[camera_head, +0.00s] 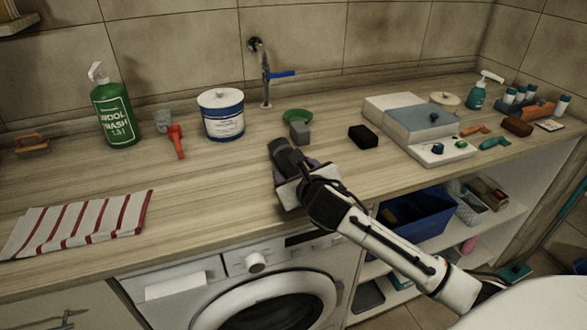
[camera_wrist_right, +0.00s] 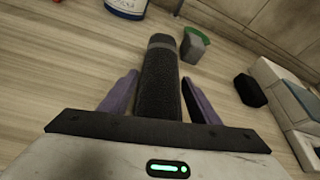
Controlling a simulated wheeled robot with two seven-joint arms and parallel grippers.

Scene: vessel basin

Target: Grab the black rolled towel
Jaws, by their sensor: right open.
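The black rolled towel (camera_wrist_right: 160,80) lies on the wooden counter, with a grey band near its far end. In the right wrist view it runs lengthwise between the two purple fingers of my right gripper (camera_wrist_right: 158,92). The fingers are open, one on each side of the roll, with a small gap showing on the left. In the head view the towel's far end (camera_head: 285,152) sticks out beyond my right gripper (camera_head: 297,172), which hides the rest of it. My left gripper is not in view.
A black block (camera_head: 363,136) lies to the right, then a grey-white case (camera_head: 400,112). A white tub (camera_head: 222,116) stands behind left.

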